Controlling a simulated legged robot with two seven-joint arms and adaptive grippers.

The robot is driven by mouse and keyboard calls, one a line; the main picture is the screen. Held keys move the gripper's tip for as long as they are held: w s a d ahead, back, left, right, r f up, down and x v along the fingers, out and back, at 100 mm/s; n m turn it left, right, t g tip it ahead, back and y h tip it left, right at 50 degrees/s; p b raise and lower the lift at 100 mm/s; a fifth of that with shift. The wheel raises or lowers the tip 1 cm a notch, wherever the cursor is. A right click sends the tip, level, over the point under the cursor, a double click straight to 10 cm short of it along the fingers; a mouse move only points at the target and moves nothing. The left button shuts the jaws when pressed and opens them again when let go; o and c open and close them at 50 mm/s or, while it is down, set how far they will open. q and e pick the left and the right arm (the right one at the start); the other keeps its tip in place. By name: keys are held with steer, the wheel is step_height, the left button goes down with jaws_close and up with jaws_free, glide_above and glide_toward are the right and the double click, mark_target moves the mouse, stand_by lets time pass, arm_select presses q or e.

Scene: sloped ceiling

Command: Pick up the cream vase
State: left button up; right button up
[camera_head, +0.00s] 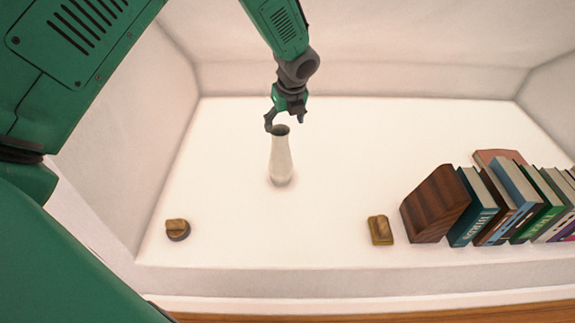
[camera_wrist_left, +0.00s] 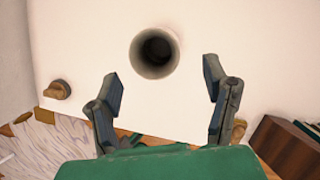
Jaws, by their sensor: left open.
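The cream vase (camera_head: 281,160) stands upright on the white surface, left of the middle in the head view. Its round dark mouth faces up in the left wrist view (camera_wrist_left: 155,52). My left gripper (camera_head: 284,127) is open at the top of the vase in the head view. In the left wrist view its two fingers (camera_wrist_left: 162,85) are spread wide, and the vase mouth lies ahead of the gap between the tips. I cannot tell whether a finger touches the rim. My right gripper is not seen.
A small wooden piece on a dark round base (camera_head: 177,229) sits at the front left. Another wooden piece (camera_head: 380,230) sits at front right, beside a brown wooden block (camera_head: 435,204) and a row of books (camera_head: 517,200). Sloped walls close in the sides; the surface around the vase is clear.

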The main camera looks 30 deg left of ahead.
mark_target(280, 132)
arm_select(q)
steer(key=b+x, duration=0.1)
steer(key=x, duration=0.3)
steer(key=shift+a+f, duration=0.15)
steer(key=shift+a, duration=0.05)
steer(key=shift+a+f, duration=0.25)
steer(key=shift+f, duration=0.1)
steer(key=x, duration=0.1)
steer(key=b+x, duration=0.1)
steer(key=x, duration=0.1)
steer(key=b+x, duration=0.1)
steer(key=shift+d+f, duration=0.2)
steer(key=shift+f, duration=0.15)
steer(key=shift+r, duration=0.1)
steer(key=shift+s, duration=0.1)
steer(key=shift+c, duration=0.5)
steer(key=shift+a, duration=0.1)
jaws_close()
